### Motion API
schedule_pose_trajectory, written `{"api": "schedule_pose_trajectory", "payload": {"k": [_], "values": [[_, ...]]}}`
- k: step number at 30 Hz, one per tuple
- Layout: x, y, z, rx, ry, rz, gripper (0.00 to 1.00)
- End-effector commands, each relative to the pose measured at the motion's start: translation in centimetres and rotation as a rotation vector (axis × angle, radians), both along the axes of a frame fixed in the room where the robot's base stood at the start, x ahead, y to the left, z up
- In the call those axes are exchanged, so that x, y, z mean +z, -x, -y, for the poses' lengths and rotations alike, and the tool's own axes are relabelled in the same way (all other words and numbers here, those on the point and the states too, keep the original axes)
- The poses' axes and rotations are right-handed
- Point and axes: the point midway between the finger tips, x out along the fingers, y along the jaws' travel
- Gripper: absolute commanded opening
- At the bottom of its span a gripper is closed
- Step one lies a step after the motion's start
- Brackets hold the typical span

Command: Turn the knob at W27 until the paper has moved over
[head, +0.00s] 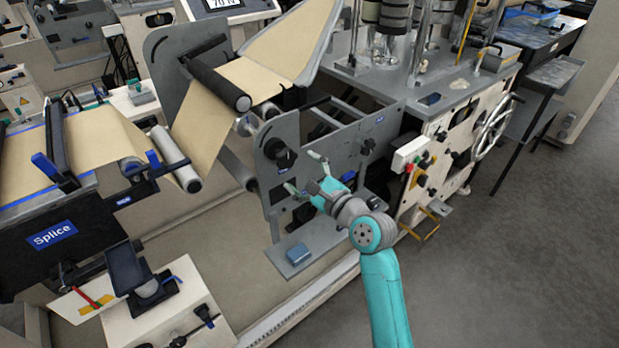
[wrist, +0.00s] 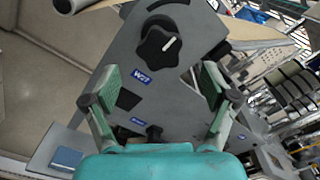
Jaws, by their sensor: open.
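The black lobed knob (wrist: 158,45) with a white pointer line sits on a grey plate, above the blue W27 label (wrist: 141,76) in the wrist view. In the head view the knob (head: 280,153) is on the grey side plate below the paper rollers. Kraft paper (head: 200,110) runs over the rollers above it. My gripper (wrist: 165,88) is open and empty, its two green fingers apart on either side of the label. The knob lies beyond the fingertips and is not between them. In the head view my gripper (head: 304,172) is just right of and below the knob.
A second dark knob (wrist: 155,132) shows low between my fingers. A blue block (head: 299,254) lies on a grey ledge below my gripper. A spoked handwheel (head: 492,128) and a control box (head: 410,154) stand to the right. Open floor (head: 520,250) lies at right.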

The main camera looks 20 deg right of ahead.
Motion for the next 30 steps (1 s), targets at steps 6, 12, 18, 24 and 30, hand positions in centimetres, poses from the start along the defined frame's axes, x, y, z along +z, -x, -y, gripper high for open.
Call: {"api": "schedule_pose_trajectory", "payload": {"k": [6, 12, 18, 24, 30], "values": [[0.1, -2.6, -0.9, 0.001, 0.002, 0.001, 0.85], [0.0, -4.6, -1.5, 0.000, 0.002, 0.001, 0.85], [0.0, -5.9, -1.9, 0.000, 0.002, 0.001, 0.85], [0.0, -6.3, -2.1, -0.001, 0.002, 0.000, 0.85], [0.0, -6.3, -2.1, -0.001, 0.002, 0.000, 0.85]]}}
